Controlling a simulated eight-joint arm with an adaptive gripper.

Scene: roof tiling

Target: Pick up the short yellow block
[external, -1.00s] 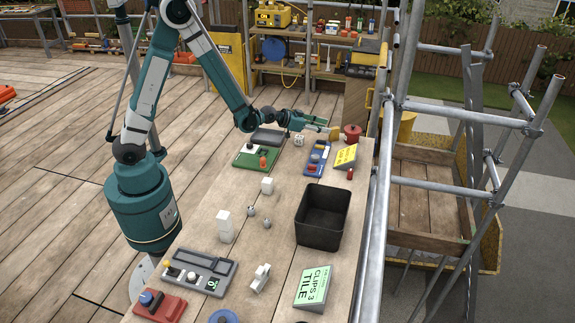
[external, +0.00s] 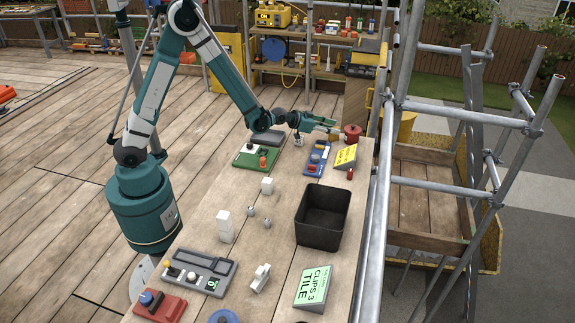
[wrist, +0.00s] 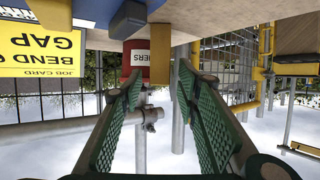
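My gripper (external: 332,129) is at the far end of the bench, held level and pointing right towards a red pot (external: 352,133). In the wrist view its two green-padded fingers (wrist: 160,88) are apart with nothing clearly held between them. A small yellow piece (external: 333,137) shows just under the fingertips in the external view; I cannot tell whether it is the short yellow block. A blue tray (external: 312,169) with small coloured pieces lies below and nearer than the gripper.
A yellow job card (external: 345,156) stands right of the blue tray; it also shows in the wrist view (wrist: 38,45). A green board (external: 243,160) lies to the left. A black bin (external: 322,232) stands nearer. Scaffold poles (external: 381,190) run along the bench's right edge.

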